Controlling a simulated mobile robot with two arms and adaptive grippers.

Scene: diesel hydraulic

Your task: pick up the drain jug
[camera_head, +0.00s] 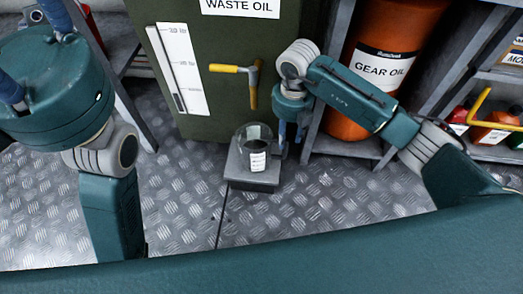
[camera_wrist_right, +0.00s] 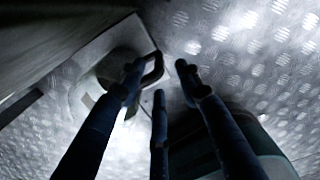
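The drain jug (camera_head: 255,150) is a clear vessel with a white label and dark contents. It stands upright on a low grey block below the waste oil tank. In the right wrist view its dark handle (camera_wrist_right: 154,68) sticks out at upper centre. My right gripper (camera_head: 287,143) points down just right of the jug. In the right wrist view its fingers (camera_wrist_right: 158,76) are spread, with one fingertip at or beside the handle; I cannot tell if they touch. Nothing is gripped.
The green waste oil tank (camera_head: 180,30) with a yellow-handled valve (camera_head: 235,69) stands behind the jug. An orange gear oil drum (camera_head: 358,110) on a grey rack is at right. Shelves with bottles (camera_head: 495,128) stand further right. The patterned metal floor (camera_head: 330,205) in front is clear.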

